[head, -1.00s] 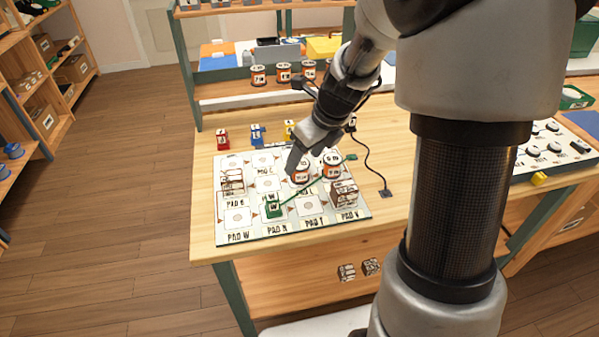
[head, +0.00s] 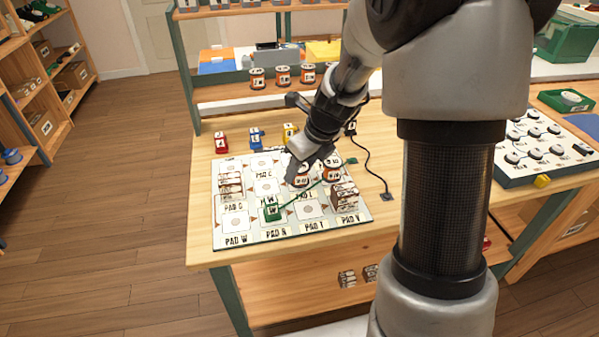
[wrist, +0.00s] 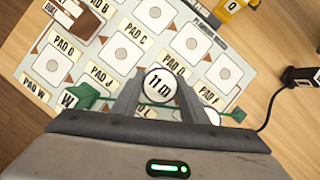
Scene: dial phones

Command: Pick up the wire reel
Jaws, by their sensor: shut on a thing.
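A wire reel (head: 301,180) with an orange band and a white top stands on the printed pad board (head: 235,240). In the wrist view the reel's round white top (wrist: 158,86) reads "11 m" and sits between my fingers. My gripper (head: 298,168) is shut on this reel; it also shows in the wrist view (wrist: 157,98). I cannot tell whether the reel is clear of the board. A second, similar reel (head: 332,172) stands just to the right, mostly hidden in the wrist view.
A green block marked W (head: 271,211) has a green wire running past the reels to a green piece (head: 352,161). Brown-and-white blocks (head: 345,196) stand at the board's right. Red (head: 221,144), blue (head: 256,139) and yellow (head: 290,133) blocks stand behind. More reels (head: 283,76) are on the shelf.

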